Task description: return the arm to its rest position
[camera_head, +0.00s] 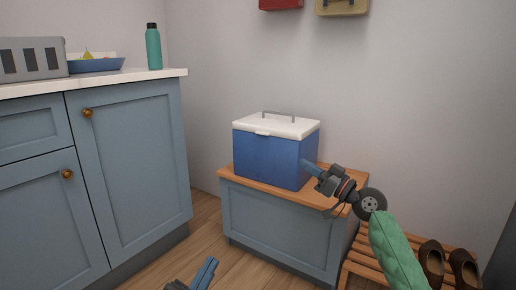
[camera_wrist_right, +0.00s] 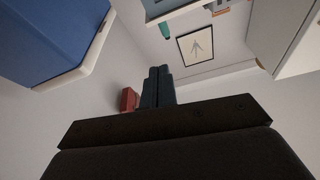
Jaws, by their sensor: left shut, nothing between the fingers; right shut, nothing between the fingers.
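My right gripper (camera_head: 308,165) is shut and empty. In the head view its fingertips overlap the right edge of a blue cooler box (camera_head: 268,155) with a white lid and grey handle; I cannot tell whether they touch. In the right wrist view the shut dark fingers (camera_wrist_right: 158,85) point into free space, with the cooler (camera_wrist_right: 40,40) apart from them at upper left. My left gripper (camera_head: 205,273) shows at the bottom edge of the head view, shut and empty, over the floor in front of the bench.
The cooler stands on a wood-topped blue bench (camera_head: 280,232). A blue cabinet (camera_head: 130,170) stands left. Floor (camera_head: 205,235) between cabinet and bench is clear.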

